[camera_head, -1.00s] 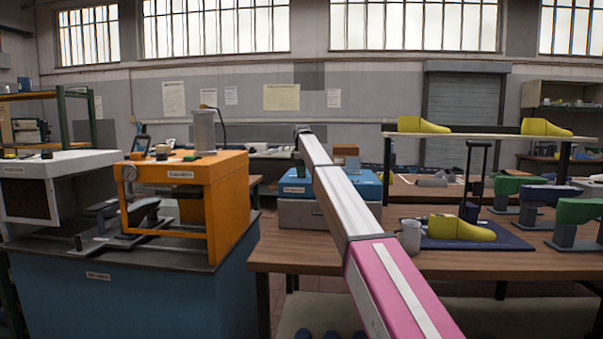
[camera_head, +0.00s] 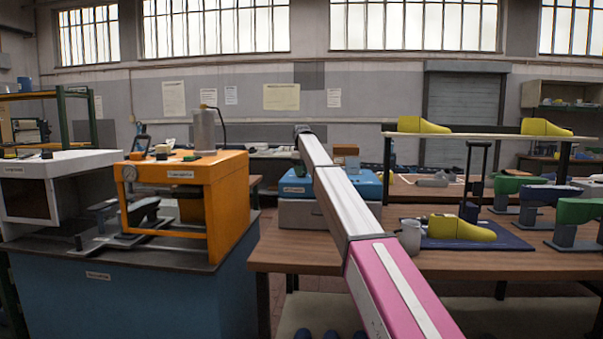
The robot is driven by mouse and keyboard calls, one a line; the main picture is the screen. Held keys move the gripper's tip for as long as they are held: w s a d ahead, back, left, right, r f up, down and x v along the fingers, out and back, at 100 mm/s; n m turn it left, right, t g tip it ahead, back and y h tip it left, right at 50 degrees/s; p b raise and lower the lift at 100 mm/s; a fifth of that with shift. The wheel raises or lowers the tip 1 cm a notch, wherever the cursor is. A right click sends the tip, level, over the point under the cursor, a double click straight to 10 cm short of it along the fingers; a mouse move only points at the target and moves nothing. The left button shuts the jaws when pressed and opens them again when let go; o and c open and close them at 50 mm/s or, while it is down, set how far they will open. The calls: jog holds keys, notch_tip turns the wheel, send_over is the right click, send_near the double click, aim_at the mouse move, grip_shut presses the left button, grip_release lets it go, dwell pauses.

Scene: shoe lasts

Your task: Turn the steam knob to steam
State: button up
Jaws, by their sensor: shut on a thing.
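I cannot make out a knob clearly marked for steam. My arm runs from the lower right to a dark joint near the picture's middle. My gripper does not show, so what it holds is hidden.
A white machine (camera_head: 65,166) stands left of the orange one. A grey cylinder (camera_head: 204,131) rises from the orange machine's top. On the wooden table (camera_head: 320,252) at right are a grey mug (camera_head: 410,237) and a yellow last (camera_head: 461,228) on a dark mat.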

jog(key=m, duration=1.2)
jog(key=shift+m, duration=0.3)
dwell(0.3)
jog(key=o, duration=0.9)
jog(key=shift+r, duration=0.1)
notch_tip(320, 180, up, 11)
jog(key=shift+f, duration=0.15)
